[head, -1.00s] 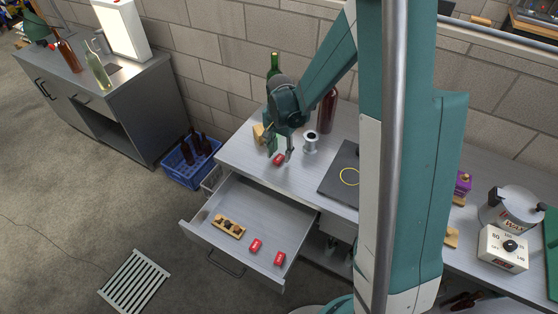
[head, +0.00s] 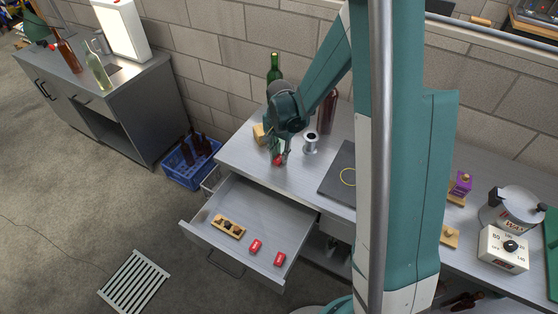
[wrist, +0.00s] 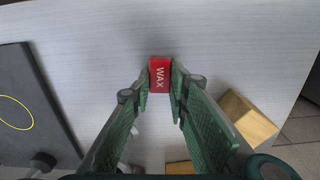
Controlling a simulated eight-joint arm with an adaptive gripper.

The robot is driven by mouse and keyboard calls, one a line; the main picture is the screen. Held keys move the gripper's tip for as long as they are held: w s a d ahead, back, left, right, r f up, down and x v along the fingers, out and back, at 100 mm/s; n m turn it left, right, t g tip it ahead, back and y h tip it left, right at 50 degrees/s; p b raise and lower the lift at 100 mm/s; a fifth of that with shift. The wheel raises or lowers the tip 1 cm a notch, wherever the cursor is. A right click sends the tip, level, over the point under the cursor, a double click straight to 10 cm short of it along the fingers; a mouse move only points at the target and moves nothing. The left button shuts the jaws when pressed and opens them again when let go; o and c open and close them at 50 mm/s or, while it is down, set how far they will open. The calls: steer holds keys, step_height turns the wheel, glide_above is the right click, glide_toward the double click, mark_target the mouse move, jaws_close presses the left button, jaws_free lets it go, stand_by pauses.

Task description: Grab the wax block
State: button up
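A red wax block (head: 277,160) is on the metal bench near its front edge, below my gripper (head: 280,155). In the wrist view the wax block (wrist: 160,75) shows its white WAX lettering, between the two green fingertips of my gripper (wrist: 160,84). The fingers have closed in against both of its sides, with no clear gap visible. Whether it is clear of the bench cannot be told. Two more red blocks, one here (head: 255,245) and one here (head: 279,258), lie in the open drawer (head: 270,200).
A metal spool (head: 310,144) stands just right of my gripper. A wooden block (head: 259,133) is to its left. A green bottle (head: 274,65) and a brown bottle (head: 327,112) stand behind. A dark mat (head: 332,184) lies to the right. The drawer also holds a wooden rack (head: 240,233).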

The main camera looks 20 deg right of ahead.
mark_target(280, 157)
steer(key=shift+r, duration=0.15)
steer(key=shift+c, duration=0.6)
step_height(280, 157, up, 10)
steer(key=shift+p, duration=0.4)
steer(key=shift+f, duration=0.2)
stand_by(0.4)
